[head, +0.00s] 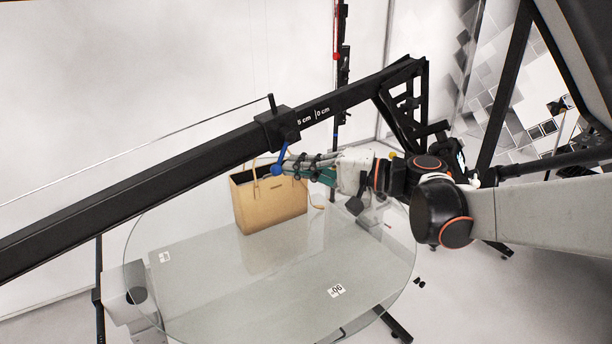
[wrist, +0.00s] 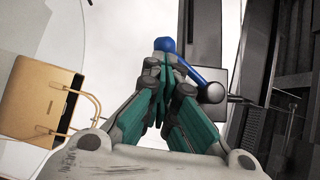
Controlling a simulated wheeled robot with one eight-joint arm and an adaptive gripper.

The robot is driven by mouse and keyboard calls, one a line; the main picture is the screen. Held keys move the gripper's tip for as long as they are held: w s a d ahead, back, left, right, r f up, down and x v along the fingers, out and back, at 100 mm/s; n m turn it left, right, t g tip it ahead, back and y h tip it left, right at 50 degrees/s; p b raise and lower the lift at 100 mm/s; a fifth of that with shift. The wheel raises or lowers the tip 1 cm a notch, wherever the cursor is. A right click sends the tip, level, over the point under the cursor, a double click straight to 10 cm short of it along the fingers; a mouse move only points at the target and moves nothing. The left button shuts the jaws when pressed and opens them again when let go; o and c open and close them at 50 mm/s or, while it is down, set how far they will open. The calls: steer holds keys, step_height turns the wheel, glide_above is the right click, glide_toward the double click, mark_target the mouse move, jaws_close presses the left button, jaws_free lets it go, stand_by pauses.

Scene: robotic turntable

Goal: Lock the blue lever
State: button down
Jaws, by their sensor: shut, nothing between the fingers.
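The blue lever (head: 279,160) hangs from a black clamp block (head: 276,128) on the long black beam. Its arm slants down and left to a round blue knob. In the wrist view the blue knob (wrist: 164,44) lies just beyond my fingertips, and the lever arm runs right and down to a dark round pivot. My gripper (head: 285,168) is shut with nothing between its fingers. Its tips are right at the knob; I cannot tell whether they touch it. In the wrist view the closed fingers (wrist: 163,66) hide part of the lever's surroundings.
A round glass turntable (head: 200,290) lies below, with a tan handbag (head: 270,205) standing on it; the bag (wrist: 40,100) also shows at left in the wrist view. The black beam (head: 170,175) crosses above the turntable. A black upright stand (head: 343,80) rises behind.

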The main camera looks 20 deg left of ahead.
steer(key=s+a+m+y+b, duration=0.2)
steer(key=m+b, duration=0.1)
stand_by(0.4)
steer(key=shift+s+r, duration=0.15)
stand_by(0.3)
steer(key=b, duration=0.1)
glide_toward(279, 166)
steer(key=w+d+f, duration=0.2)
steer(key=d, duration=0.2)
steer(key=shift+w+d+r, duration=0.15)
steer(key=shift+w+d, duration=0.05)
steer(key=shift+w, duration=0.1)
stand_by(0.3)
